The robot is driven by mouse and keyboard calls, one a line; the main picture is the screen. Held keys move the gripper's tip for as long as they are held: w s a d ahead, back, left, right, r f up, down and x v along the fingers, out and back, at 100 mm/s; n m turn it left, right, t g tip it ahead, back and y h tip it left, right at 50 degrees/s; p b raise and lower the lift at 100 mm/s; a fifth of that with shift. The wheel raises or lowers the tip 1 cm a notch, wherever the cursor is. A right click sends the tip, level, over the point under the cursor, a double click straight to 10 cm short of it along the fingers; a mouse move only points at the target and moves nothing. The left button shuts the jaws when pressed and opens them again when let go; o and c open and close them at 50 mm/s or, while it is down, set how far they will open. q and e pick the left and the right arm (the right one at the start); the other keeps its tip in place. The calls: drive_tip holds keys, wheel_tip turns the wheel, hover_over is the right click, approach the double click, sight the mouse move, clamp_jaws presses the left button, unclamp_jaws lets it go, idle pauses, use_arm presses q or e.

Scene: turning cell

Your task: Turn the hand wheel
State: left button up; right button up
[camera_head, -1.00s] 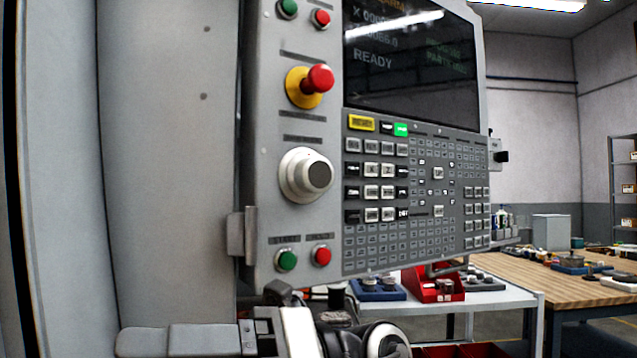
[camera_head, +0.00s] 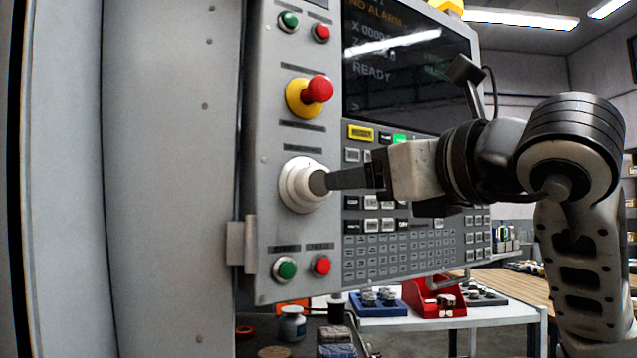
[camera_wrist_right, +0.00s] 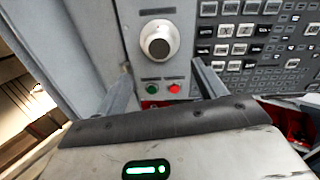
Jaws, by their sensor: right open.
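The hand wheel (camera_head: 298,185) is a pale round knob with a dark centre on the grey control panel (camera_head: 262,235), between the red mushroom button and the lower green and red buttons. My right gripper (camera_head: 328,181) comes in from the right, with its dark fingers at the front of the wheel, overlapping its right side in the head view. In the right wrist view, the hand wheel (camera_wrist_right: 158,42) lies ahead, between and beyond the two spread fingers of the open gripper (camera_wrist_right: 161,66). I see no contact there. My left gripper is not in view.
A red emergency button (camera_head: 318,89) on a yellow collar sits above the wheel. A green button (camera_head: 285,269) and a red button (camera_head: 320,265) sit below it. A screen (camera_head: 405,75) and keypad are to the right. A table (camera_head: 490,315) with a red bin stands behind.

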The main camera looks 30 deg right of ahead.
sight(320, 183)
drive_tip(key=w+p, duration=0.1)
drive_tip(key=w, duration=1)
drive_tip(key=shift+w+p, duration=0.25)
drive_tip(key=shift+p, duration=0.05)
drive_tip(key=c, duration=0.7)
